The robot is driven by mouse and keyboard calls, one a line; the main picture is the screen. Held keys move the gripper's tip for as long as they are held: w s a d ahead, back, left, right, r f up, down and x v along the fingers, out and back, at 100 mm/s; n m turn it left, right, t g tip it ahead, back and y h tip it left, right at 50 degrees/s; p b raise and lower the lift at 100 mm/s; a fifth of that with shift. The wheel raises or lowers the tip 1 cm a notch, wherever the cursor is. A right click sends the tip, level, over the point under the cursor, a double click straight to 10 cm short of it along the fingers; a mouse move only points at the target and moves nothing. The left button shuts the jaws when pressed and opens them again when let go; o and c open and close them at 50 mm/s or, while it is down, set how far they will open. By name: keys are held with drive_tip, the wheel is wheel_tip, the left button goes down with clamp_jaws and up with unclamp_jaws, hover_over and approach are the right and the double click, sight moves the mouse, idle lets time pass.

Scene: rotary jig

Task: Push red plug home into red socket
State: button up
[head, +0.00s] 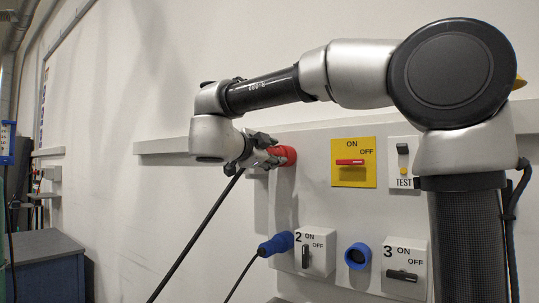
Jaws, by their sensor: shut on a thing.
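My gripper (267,152) is at the upper left of the white panel, with its fingers shut on the red plug. The plug's body is mostly hidden by the fingers. A thick black cable (203,228) hangs down to the left from the gripper. The red socket (288,155) shows as a red round end just right of the fingertips, against the panel. The plug and socket are in line and close together. I cannot tell where one ends and the other begins, or how deep the plug sits.
The white panel (312,205) also bears a yellow ON/OFF switch (354,172), a TEST box (404,165), switch boxes 2 (315,252) and 3 (403,268), and an empty blue socket (357,256). A blue plug (276,244) with cable sits below my gripper. A cabinet (45,265) stands lower left.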

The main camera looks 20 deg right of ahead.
drive_tip(key=shift+w+d, duration=0.2)
drive_tip(key=shift+d, duration=0.1)
drive_tip(key=o, duration=1.3)
drive_tip(key=shift+c, duration=0.2)
drive_tip(key=shift+a, duration=0.1)
drive_tip(key=v, duration=1.2)
